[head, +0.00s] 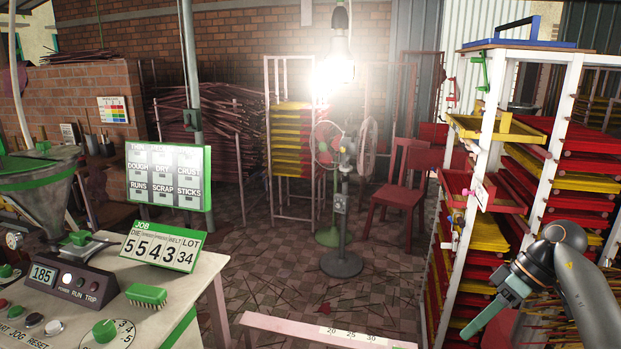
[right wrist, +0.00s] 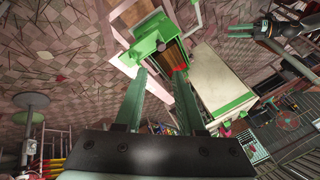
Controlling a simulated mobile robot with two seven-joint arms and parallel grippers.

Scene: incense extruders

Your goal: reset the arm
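My right gripper (head: 474,328) is at the lower right of the head view, in front of the rack's lower trays. Its green fingers overlap there. In the right wrist view the two fingers (right wrist: 160,78) stand apart with nothing held between them; a green and white fixture and brown wood show beyond the tips. What looks like my left gripper (right wrist: 240,30) is at the upper right of the right wrist view, too small to show whether it is open. No left gripper shows in the head view.
A white rack (head: 554,106) with red and yellow trays stands close at right. A control table (head: 199,290) with a job sign (head: 163,246) and green brush (head: 146,295) is at left. A fan (head: 342,262) and red chair (head: 402,196) stand behind.

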